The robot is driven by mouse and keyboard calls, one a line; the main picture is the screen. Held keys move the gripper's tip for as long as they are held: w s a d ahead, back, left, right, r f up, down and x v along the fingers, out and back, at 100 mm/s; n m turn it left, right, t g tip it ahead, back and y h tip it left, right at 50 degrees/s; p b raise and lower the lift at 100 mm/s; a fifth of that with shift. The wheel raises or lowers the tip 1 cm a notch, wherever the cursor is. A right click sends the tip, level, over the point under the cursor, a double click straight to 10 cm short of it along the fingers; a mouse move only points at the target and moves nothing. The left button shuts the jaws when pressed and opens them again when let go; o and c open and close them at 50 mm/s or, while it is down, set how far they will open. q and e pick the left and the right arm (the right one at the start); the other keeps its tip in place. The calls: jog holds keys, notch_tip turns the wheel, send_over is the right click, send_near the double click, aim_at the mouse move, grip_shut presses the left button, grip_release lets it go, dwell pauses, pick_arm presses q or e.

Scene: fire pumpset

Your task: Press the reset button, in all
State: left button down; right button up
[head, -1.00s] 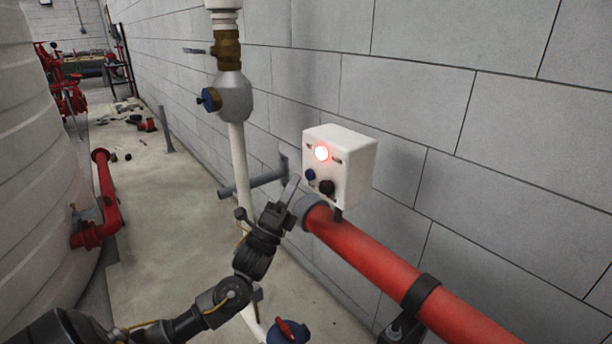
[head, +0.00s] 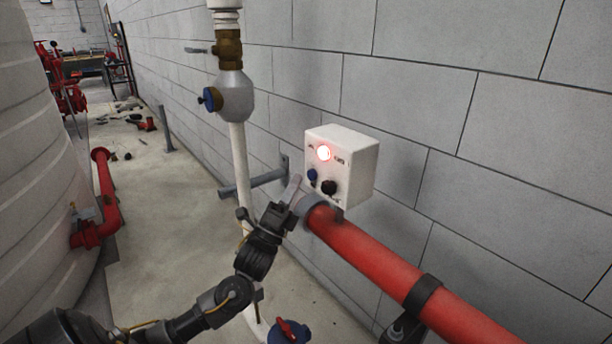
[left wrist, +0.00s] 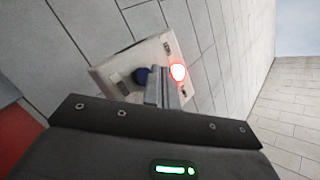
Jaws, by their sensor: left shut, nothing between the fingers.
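A white control box (head: 357,172) is on the wall above the red pipe. I cannot read the labels, so which one is the reset button is not marked for me. Contact cannot be told.
A red pipe (head: 385,262) runs along the wall to the lower right. A white vertical pipe (head: 238,160) with a blue-handled valve stands left of the box. A large pale tank (head: 35,170) fills the left side.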

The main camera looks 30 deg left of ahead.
pick_arm(q)
jog(key=shift+w+d+f, duration=0.1)
jog(key=shift+w, duration=0.05)
dwell(0.4)
jog(key=shift+w+d, duration=0.25)
jog(key=shift+w, duration=0.15)
